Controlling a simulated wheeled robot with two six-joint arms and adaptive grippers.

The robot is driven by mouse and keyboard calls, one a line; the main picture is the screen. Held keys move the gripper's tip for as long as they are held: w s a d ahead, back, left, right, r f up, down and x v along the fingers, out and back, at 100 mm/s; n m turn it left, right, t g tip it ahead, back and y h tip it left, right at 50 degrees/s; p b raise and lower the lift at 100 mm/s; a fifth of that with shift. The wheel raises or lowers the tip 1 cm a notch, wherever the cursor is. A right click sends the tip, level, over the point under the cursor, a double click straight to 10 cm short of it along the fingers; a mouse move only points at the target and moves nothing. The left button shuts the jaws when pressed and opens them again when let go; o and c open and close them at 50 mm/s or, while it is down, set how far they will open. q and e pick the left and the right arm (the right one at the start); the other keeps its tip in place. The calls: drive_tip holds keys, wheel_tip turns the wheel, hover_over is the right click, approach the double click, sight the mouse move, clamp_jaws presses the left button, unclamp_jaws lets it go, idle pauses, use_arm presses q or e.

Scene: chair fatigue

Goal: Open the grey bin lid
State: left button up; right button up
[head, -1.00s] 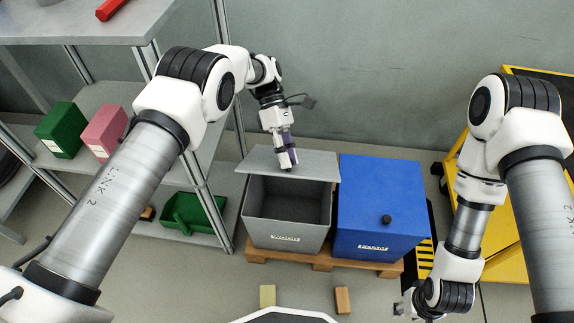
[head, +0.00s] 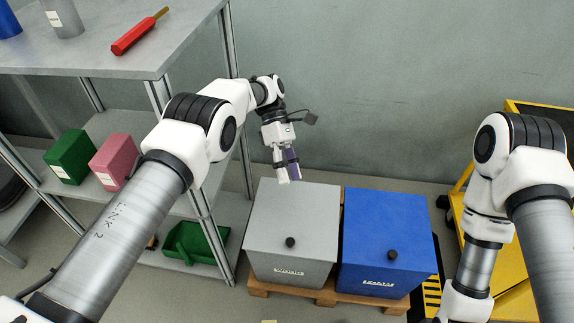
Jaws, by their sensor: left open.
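The grey bin (head: 290,271) stands at the centre with its flat grey lid (head: 292,215) down over the opening. The lid has a black knob (head: 290,242) near its front edge, and the bin's inside is hidden. My left gripper (head: 287,172) is open and empty, pointing down near the lid's back edge. It is well behind the knob; whether a fingertip touches the lid I cannot tell. My right arm comes down at the right, and its gripper is out of the picture.
A blue bin (head: 386,235) with its lid down stands right beside the grey one, both on a wooden pallet (head: 326,293). A metal shelf (head: 130,50) with a red tool (head: 139,32) is at the left. Yellow equipment (head: 515,300) stands at the right. The grey wall is behind.

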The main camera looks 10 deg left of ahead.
use_arm(q)
drive_tip(key=shift+v, duration=1.6)
